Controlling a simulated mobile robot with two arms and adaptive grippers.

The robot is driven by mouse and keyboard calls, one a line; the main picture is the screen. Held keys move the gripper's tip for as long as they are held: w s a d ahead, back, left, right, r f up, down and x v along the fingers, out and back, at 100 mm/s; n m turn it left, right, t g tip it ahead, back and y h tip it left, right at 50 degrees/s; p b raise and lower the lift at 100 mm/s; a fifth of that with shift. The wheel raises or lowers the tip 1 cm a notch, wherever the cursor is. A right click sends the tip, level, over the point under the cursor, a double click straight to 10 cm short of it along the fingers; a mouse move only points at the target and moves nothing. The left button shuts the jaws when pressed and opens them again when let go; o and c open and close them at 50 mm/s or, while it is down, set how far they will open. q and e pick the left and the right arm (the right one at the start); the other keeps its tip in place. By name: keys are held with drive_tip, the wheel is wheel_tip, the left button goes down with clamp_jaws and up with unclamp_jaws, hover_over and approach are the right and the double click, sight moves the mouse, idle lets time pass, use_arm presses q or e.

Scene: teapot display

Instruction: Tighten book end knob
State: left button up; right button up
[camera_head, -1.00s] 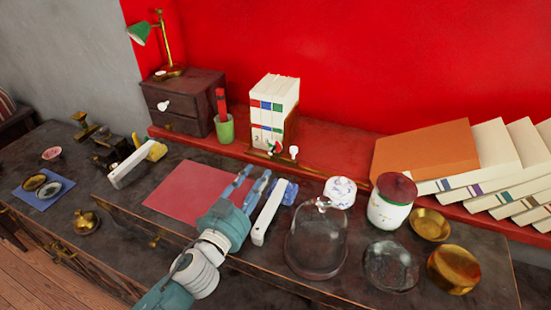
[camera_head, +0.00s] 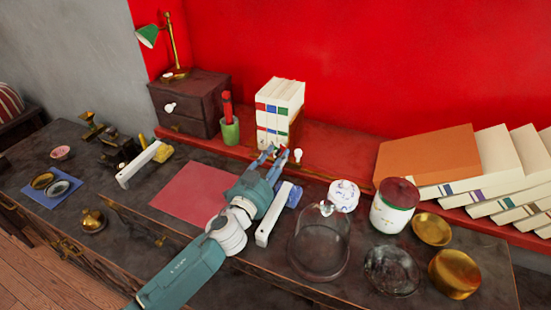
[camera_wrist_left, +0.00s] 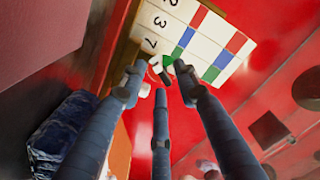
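The book end stands on the red ledge in front of several white numbered books (camera_head: 279,112). Its small knob, with white, red and green parts (camera_wrist_left: 158,66), shows between my left fingertips in the left wrist view. A second, white knob (camera_head: 297,155) sticks out just right of the gripper in the head view. My left gripper (camera_head: 274,155) reaches up to the front of the books. Its three fingers are spread and apart around the coloured knob (camera_wrist_left: 160,80); I cannot tell whether they touch it. In the head view the fingers hide that knob. My right gripper is not in view.
A green cup (camera_head: 229,133) and a dark drawer box (camera_head: 187,104) stand left of the books. A white bar-shaped object (camera_head: 268,222), a glass dome (camera_head: 319,245) and a red-lidded jar (camera_head: 392,211) stand right of my arm. The red mat (camera_head: 186,190) is bare.

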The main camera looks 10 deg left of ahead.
use_arm(q)
clamp_jaws()
drive_tip(key=shift+m, duration=0.3)
drive_tip(key=m, duration=0.4)
drive_tip(key=shift+m, duration=0.3)
drive_tip(key=m+p, duration=0.1)
drive_tip(key=m, duration=0.4)
drive_tip(key=shift+a+f+m, duration=0.1)
drive_tip(key=shift+a+m, duration=0.05)
drive_tip(key=shift+m, duration=0.15)
drive_tip(key=shift+o, duration=1)
unclamp_jaws()
